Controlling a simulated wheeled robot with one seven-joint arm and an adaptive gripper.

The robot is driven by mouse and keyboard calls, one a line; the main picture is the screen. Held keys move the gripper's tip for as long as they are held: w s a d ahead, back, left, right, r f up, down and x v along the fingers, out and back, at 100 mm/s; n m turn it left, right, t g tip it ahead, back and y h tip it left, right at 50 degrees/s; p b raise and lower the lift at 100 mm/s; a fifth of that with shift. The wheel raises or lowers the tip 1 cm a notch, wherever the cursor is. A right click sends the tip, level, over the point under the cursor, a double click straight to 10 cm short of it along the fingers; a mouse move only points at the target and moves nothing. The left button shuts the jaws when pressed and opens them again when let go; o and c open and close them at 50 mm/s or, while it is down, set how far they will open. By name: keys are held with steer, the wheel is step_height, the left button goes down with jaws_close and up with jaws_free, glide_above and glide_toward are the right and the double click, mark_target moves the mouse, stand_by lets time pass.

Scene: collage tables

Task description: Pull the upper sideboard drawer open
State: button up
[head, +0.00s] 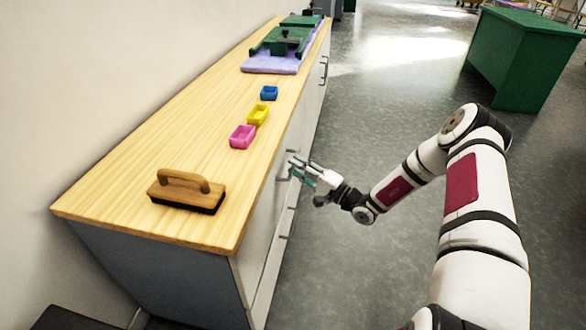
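The sideboard (125,185) has a long wooden top and pale fronts facing right. The upper drawer (262,213) looks flush with the front, seen at a steep angle. Its bar handle (281,178) is near the top edge, beside my fingertips. My gripper (294,168) reaches in from the right with its fingers pointing at this handle. The fingers look small and overlap the handle area, so I cannot tell whether they are around it, touching it or just short of it.
Grey floor (385,110) is open to the right. A green table (520,60) stands far off.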

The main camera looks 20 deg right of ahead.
steer(key=shift+x, duration=0.95)
jaws_close()
steer(key=s+d, duration=0.6)
steer(key=d, duration=0.5)
steer(key=s+d, duration=0.7)
steer(key=d, duration=0.5)
steer(key=shift+s, duration=0.25)
jaws_free()
